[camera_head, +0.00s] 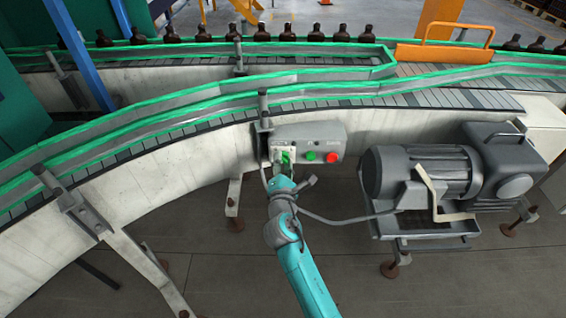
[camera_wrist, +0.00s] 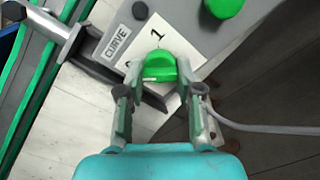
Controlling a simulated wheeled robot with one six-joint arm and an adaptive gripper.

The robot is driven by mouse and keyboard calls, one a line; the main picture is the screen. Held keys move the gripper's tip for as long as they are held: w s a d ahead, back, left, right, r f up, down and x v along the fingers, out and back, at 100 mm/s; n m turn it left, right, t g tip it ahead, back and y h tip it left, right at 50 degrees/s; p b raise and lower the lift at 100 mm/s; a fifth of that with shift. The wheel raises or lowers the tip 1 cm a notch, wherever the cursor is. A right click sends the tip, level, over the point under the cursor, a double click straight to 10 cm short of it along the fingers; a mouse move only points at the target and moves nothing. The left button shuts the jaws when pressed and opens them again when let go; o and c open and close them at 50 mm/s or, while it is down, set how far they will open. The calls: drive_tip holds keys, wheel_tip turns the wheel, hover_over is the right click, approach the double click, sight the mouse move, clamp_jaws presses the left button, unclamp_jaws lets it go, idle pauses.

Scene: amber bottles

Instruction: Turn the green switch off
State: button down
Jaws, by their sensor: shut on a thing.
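The green switch (camera_wrist: 160,66) is a rotary knob on a white plate (camera_wrist: 157,34) marked "1" at the top in the wrist view. A second mark at the plate's left is mostly hidden by a finger. My gripper (camera_wrist: 160,90) has one finger on each side of the knob and is shut on it. In the head view, the gripper (camera_head: 283,164) is at the left end of the grey control box (camera_head: 325,134) and covers much of the switch. The exact angle of the knob is hard to read.
A green button (camera_head: 310,156) and a red button (camera_head: 332,157) sit right of the switch. A motor (camera_head: 420,172) stands to the right. A conveyor with green rails runs above, with a metal post (camera_head: 263,105) beside the box. Brown bottles (camera_head: 262,34) line the far belt.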

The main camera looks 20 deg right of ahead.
drive_tip(key=shift+f+n, duration=0.1)
drive_tip(key=shift+n, duration=0.2)
idle(0.4)
drive_tip(key=c, duration=0.7)
unclamp_jaws()
drive_tip(key=shift+c, duration=0.2)
drive_tip(key=v, duration=1.2)
